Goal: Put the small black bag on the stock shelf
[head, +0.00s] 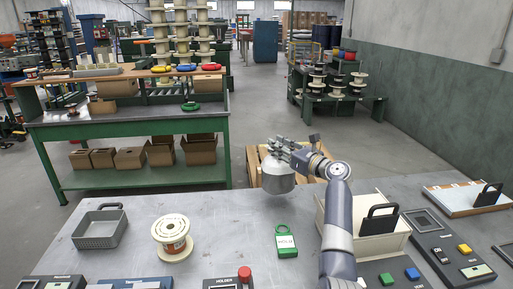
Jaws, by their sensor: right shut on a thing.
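My right gripper (288,153) reaches out past the far edge of the grey table and is shut on a light grey, rounded thing (278,178). This thing hangs below the fingers, in front of a wooden pallet or crate. It looks pale, not black, and I cannot tell whether it is the bag. I make out no other small black bag. A green bench (130,128) at the left, with a lower shelf (190,179), may be the stock shelf; no label is readable. My left gripper is out of view.
Cardboard boxes (130,157) stand on the bench's lower shelf.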

